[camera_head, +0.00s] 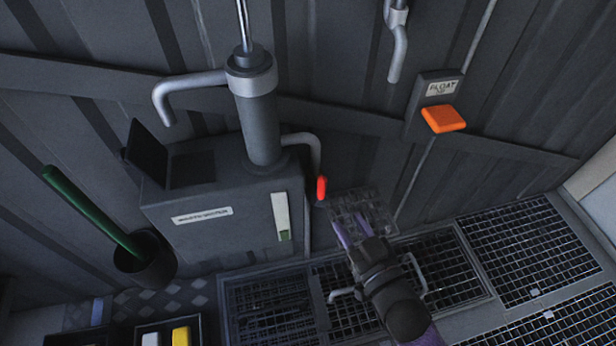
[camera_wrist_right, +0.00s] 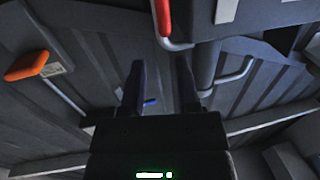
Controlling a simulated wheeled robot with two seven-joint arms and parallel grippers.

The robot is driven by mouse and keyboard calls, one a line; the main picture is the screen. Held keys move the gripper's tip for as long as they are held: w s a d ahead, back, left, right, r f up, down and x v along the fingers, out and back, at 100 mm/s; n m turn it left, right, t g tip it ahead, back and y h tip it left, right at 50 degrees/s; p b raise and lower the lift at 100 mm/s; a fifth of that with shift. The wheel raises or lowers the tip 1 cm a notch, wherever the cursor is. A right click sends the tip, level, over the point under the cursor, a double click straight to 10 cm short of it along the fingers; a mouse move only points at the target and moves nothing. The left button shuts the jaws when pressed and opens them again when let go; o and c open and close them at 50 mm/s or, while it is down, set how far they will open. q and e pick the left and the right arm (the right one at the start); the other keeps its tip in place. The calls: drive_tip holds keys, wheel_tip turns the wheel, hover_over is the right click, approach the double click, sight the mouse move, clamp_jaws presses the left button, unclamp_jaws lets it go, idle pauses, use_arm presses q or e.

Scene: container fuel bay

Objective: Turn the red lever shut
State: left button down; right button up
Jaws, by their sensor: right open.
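The red lever (camera_head: 321,188) is a short red grip at the end of a grey bent pipe beside the grey pump box. It hangs roughly upright in the head view. In the right wrist view the red lever (camera_wrist_right: 163,15) shows at the top edge, cut off by the frame, beyond the fingertips. My right gripper (camera_head: 349,228) is just below and right of the lever, apart from it. In the wrist view my right gripper (camera_wrist_right: 160,80) has its two dark fingers spread with nothing between them. My left gripper is not in view.
A grey box (camera_head: 235,225) with a thick upright cylinder (camera_head: 261,125) stands left of the lever. An orange float block (camera_head: 443,118) is on the wall at right. A green-handled tool (camera_head: 90,210) stands in a black pot. Floor grating (camera_head: 515,250) lies at lower right.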

sight(324, 188)
drive_tip(key=b+x, duration=0.4)
drive_tip(key=x, duration=0.5)
drive_tip(key=shift+w+a+f, duration=0.15)
drive_tip(key=shift+a, duration=0.2)
drive_tip(key=shift+w+a, duration=0.3)
drive_tip(key=shift+w, duration=0.25)
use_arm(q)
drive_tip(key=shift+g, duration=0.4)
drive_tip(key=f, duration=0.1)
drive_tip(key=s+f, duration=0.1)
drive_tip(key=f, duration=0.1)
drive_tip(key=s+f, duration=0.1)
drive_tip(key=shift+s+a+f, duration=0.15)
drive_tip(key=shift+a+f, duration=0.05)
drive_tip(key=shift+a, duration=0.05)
use_arm(e)
drive_tip(key=shift+r, duration=0.2)
clamp_jaws()
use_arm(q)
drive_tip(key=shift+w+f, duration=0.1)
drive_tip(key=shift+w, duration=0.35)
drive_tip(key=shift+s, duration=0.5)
use_arm(e)
drive_tip(key=shift+f, duration=0.1)
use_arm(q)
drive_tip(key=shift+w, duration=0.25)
